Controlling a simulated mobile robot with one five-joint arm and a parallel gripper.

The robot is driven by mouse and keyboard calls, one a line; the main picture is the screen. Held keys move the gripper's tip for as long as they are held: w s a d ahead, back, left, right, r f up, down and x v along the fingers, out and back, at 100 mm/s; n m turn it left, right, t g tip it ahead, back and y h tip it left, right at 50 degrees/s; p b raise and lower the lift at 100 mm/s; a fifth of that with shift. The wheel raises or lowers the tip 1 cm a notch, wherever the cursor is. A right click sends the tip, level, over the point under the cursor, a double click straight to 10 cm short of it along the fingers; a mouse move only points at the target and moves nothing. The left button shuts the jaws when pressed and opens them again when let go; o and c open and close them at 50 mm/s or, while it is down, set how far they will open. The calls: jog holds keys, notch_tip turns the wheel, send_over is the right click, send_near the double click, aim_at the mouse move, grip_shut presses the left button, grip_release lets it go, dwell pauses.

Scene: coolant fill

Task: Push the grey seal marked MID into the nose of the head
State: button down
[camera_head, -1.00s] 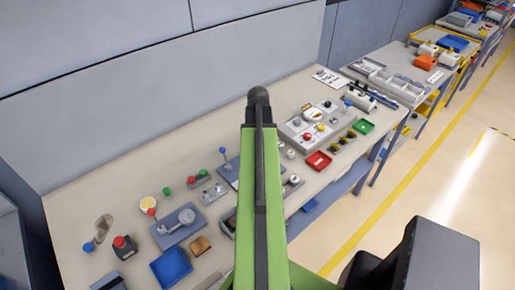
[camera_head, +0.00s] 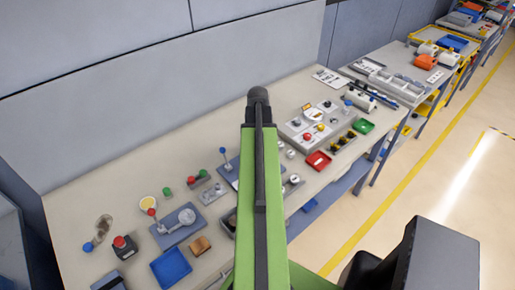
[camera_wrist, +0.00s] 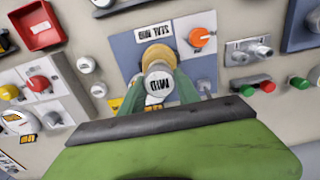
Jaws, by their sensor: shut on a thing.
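The grey seal (camera_wrist: 157,86) marked MID shows its lettered round face to the wrist camera, upside down. My gripper (camera_wrist: 158,93) is shut on it, one green finger on each side. Just beyond the seal is the tan, brass-coloured nose of the head (camera_wrist: 157,54), in front of a blue-grey panel (camera_wrist: 124,52). The seal overlaps the nose in this view, so I cannot tell whether they touch or how deep the seal sits. In the head view my own green arm hides the gripper and the seal.
A white label (camera_wrist: 154,34) and an orange knob (camera_wrist: 199,37) sit on the panel close to the nose. A red tray (camera_wrist: 38,25) lies at upper left, with a panel of knobs below it. A grey metal fitting (camera_wrist: 249,51) is to the right. The bench (camera_head: 95,187) is crowded.

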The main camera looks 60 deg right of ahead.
jog(key=shift+f+b, duration=0.9)
jog(key=c, duration=0.8)
grip_release()
jog(key=shift+r, duration=0.1)
notch_tip(320, 180, up, 18)
jog(key=p, duration=1.7)
jog(key=shift+f+p, duration=0.25)
jog(key=shift+p, duration=0.1)
jog(key=shift+s+d, duration=0.1)
